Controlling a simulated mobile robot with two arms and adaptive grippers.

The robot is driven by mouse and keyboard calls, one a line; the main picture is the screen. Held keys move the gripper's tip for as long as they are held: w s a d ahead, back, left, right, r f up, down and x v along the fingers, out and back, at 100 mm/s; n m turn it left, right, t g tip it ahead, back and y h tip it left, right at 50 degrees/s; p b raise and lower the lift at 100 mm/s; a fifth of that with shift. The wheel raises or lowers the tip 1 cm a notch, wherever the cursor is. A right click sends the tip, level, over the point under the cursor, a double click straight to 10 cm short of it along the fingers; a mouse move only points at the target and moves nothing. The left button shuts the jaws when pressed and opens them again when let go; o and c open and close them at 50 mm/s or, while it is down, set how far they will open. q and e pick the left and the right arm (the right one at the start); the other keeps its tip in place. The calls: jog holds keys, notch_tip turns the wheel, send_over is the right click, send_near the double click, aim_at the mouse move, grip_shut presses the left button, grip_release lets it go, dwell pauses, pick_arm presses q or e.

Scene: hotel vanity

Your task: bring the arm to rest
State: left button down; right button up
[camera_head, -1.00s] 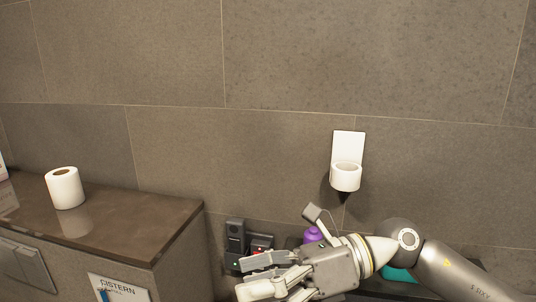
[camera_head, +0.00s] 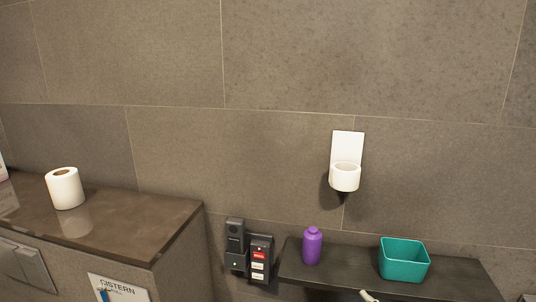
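My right arm has almost left the head view. A small pale piece at the bottom edge looks like a fingertip of my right gripper (camera_head: 368,296); the rest of the gripper is out of the frame, so I cannot tell whether it is open or shut. My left gripper is not in view.
A dark shelf (camera_head: 330,275) carries a purple bottle (camera_head: 312,246), upright, and a teal bin (camera_head: 404,262). A white holder (camera_head: 346,162) is on the wall above. A toilet roll (camera_head: 65,188) stands on the brown counter (camera_head: 130,222). Black wall devices (camera_head: 236,245) are left of the shelf.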

jog(key=s+d+f+m+g+h, duration=0.1)
jog(key=s+d+f+m+g, duration=0.15)
jog(key=s+f+g, duration=0.6)
jog(key=s+d+f+m+g, duration=0.25)
jog(key=s+f, duration=0.75)
jog(key=s, duration=0.5)
notch_tip(320, 180, down, 26)
jog(key=g+b, duration=0.1)
jog(key=g, duration=0.1)
jog(key=s+d+f, duration=0.2)
jog(key=s+f, duration=1.5)
jog(key=shift+s+d+f+g+h+b, duration=0.3)
jog(key=shift+s+g+b, duration=0.1)
jog(key=shift+b, duration=0.05)
